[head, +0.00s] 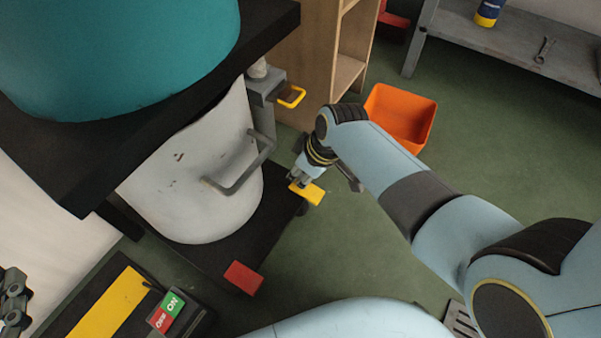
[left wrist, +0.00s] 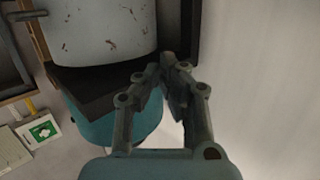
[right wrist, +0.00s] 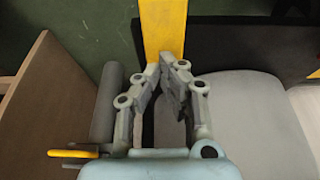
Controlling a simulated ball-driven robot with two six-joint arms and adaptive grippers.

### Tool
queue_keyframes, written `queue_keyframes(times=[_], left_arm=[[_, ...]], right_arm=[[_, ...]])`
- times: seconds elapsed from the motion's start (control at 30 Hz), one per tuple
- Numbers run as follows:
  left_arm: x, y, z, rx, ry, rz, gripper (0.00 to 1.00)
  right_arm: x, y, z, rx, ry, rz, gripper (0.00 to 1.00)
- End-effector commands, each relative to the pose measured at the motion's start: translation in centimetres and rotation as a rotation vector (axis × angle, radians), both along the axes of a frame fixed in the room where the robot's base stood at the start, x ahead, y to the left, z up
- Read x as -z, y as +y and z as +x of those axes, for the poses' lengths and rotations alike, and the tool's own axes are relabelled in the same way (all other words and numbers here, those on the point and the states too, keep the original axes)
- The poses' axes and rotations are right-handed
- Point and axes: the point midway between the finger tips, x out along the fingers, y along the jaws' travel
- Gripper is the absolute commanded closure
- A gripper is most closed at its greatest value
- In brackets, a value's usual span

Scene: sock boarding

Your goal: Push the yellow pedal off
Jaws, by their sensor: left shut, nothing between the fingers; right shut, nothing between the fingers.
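The yellow pedal (head: 312,194) sticks out low at the right side of the machine's dark base. It also shows in the right wrist view as a yellow strip (right wrist: 165,28) just beyond my fingertips. My right gripper (head: 298,181) is shut and empty, its tips over the inner end of the pedal. I cannot tell whether they touch it. The right gripper's fingers (right wrist: 168,62) meet in the right wrist view. My left gripper (left wrist: 167,62) is shut and empty, away from the pedal, near a pale wall.
A red pedal (head: 243,278) is at the base's front corner. The white drum (head: 190,170) with a grey handle stands beside my right gripper. A yellow loop (head: 292,97) juts out above. An orange bin (head: 400,117) and a wooden shelf (head: 312,70) stand behind. Green floor is clear to the right.

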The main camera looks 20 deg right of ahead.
Motion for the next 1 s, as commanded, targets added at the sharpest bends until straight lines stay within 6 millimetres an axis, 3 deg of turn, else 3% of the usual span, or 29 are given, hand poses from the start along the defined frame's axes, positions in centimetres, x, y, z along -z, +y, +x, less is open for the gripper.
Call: queue_keyframes(times=[0.13,0.3,0.57,1.0], left_arm=[[0.5,0.1,-0.4,-0.002,0.023,0.0,1.0],[2.9,0.3,-2.4,-0.015,0.137,-0.001,1.0],[2.8,0.3,-2.3,-0.014,0.131,-0.001,1.0],[0.9,0.3,-1.8,-0.013,0.107,-0.001,1.0]], right_arm=[[0.1,0.1,0.1,0.0,0.01,-0.007,1.0],[0.6,0.2,0.2,-0.001,0.058,-0.043,1.0],[0.7,0.1,0.1,0.0,0.057,-0.042,1.0],[0.0,-0.7,-0.9,0.002,0.055,-0.041,1.0]])
